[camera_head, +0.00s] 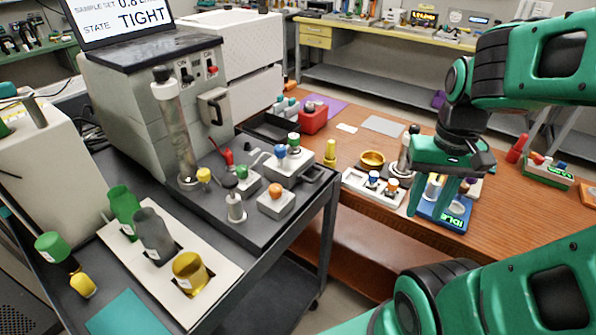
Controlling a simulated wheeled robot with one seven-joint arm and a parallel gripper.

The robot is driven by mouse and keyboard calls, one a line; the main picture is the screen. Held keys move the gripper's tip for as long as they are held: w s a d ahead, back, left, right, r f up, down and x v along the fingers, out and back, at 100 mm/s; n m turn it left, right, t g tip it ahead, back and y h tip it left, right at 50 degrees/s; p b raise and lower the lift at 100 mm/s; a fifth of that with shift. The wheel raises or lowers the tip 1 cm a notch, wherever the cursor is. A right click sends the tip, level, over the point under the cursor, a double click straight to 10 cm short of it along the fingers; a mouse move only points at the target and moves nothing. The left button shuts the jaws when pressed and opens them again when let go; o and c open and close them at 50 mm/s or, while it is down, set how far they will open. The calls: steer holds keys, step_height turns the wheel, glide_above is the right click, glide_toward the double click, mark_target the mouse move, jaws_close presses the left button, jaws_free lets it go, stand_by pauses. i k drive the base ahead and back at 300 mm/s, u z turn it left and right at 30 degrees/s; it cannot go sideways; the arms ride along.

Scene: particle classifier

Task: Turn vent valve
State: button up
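No valve is labelled as the vent valve, so I cannot tell which one it is. My gripper (432,208) hangs fingers down over the right bench, well to the right of these. Its fingers are apart; it looks empty. It partly hides a blue device (455,216).
The grey machine's screen (120,20) reads "STATE TIGHT". A white rack (130,262) holds green, grey and gold containers at the cart's front. A gold bowl (372,159) and yellow bottle (330,152) stand on the wooden bench. A gap separates cart and bench.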

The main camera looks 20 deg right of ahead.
mark_target(274, 190)
steer(key=z, duration=0.1)
steer(key=k, duration=2.35)
steer(key=u, duration=0.55)
steer(key=i, duration=1)
steer(key=z, duration=0.05)
